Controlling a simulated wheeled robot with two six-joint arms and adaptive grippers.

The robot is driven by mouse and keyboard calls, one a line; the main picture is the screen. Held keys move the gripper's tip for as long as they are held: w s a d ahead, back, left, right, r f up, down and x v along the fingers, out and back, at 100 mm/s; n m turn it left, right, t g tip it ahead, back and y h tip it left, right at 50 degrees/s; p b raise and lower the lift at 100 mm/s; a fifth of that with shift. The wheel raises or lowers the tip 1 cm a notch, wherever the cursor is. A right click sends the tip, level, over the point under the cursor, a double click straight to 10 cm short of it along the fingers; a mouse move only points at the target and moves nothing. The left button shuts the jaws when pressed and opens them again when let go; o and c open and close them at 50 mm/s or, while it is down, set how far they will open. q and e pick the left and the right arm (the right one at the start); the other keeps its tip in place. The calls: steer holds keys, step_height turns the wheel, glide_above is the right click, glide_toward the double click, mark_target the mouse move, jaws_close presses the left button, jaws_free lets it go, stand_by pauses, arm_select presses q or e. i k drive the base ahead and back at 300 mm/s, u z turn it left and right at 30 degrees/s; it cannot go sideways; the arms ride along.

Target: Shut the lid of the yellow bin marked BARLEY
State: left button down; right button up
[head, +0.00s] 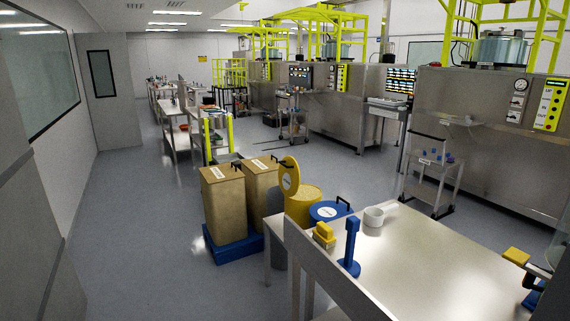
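A yellow bin (304,207) stands on the floor behind the near steel table, partly hidden by it. Its round yellow lid (284,178) is up, tilted steeply at the bin's left side, with a pale label and a dark handle on it. The label is too small to read, so I cannot confirm BARLEY. Neither of my grippers shows in the head view.
A blue-lidded bin (322,211) with a dark handle stands right of the yellow bin. Two tan bins (223,205) stand to its left, at least one on a blue base (234,248). The steel table (430,255) holds a white pot (373,217) and a blue stand (350,250). Floor at left is clear.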

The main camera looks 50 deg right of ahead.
mark_target(289, 172)
steer(key=z, duration=0.3)
steer(key=i, duration=1.8)
steer(key=z, duration=0.8)
steer(key=i, duration=1.05)
steer(key=z, duration=1.7)
steer(key=i, duration=1)
steer(key=z, duration=1)
